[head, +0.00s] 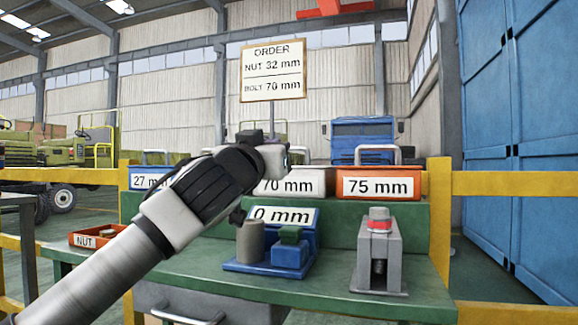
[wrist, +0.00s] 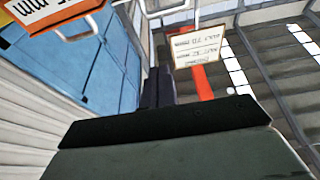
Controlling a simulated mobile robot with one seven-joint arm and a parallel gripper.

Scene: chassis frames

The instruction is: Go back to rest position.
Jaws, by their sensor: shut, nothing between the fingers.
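My arm reaches up from the lower left in the head view. My gripper (head: 284,157) is at its end, above the green bench and in front of the white 70 mm bin (head: 292,187). It is shut and I see nothing held in it. Its fingertips are small and partly hidden by the wrist in the head view. In the wrist view a dark bar and a grey-green surface fill the bottom, and I cannot tell what part they are.
An order sign (head: 273,70) reads nut 32 mm, bolt 70 mm. An orange 75 mm bin (head: 378,184) and a partly covered blue bin (head: 143,183) flank the white bin. A blue fixture (head: 262,267), grey press (head: 379,262) and NUT tray (head: 97,237) stand on the bench (head: 330,298).

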